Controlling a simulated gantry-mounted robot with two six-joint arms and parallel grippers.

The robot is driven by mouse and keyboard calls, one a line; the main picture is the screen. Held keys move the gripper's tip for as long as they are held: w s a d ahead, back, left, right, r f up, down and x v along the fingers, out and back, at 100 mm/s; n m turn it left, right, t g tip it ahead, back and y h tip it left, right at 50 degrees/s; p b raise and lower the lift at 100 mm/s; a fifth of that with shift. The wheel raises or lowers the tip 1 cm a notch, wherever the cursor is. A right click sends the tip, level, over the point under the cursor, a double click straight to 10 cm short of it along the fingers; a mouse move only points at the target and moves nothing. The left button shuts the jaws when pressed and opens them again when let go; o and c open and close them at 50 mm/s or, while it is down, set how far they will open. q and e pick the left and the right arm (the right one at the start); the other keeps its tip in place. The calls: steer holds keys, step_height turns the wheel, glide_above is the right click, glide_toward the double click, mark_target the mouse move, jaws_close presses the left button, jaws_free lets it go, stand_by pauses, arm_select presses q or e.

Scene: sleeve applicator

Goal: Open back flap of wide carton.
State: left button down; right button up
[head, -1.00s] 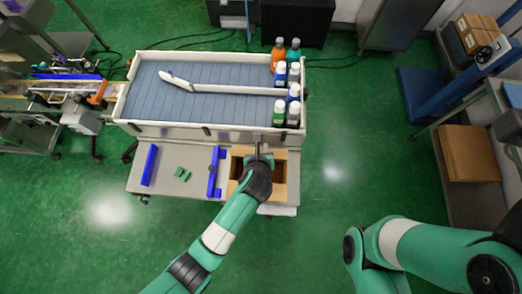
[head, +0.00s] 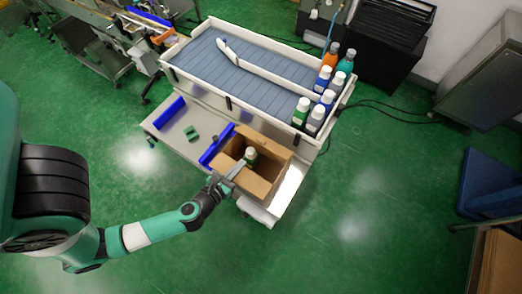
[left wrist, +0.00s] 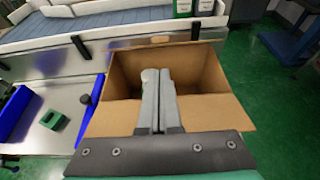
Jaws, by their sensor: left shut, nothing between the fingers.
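The open brown carton (head: 277,157) stands at the right end of the low bench below the conveyor. A flap (head: 257,184) lies folded outward on its near side; it also shows in the left wrist view (left wrist: 215,110). The far wall (left wrist: 195,65) stands upright in the left wrist view; I cannot tell whether a back flap is folded behind it. A white-capped bottle (head: 250,157) is inside the carton, partly hidden by the fingers in the left wrist view. My left gripper (head: 238,168) is shut and empty, over the near flap and opening. My right gripper is out of view.
Open green floor lies right and front.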

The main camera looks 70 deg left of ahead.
arm_select(q)
steer(key=x, duration=1)
steer(key=shift+w+r+p, duration=0.15)
steer(key=shift+r+p, duration=0.1)
steer(key=shift+p, duration=0.1)
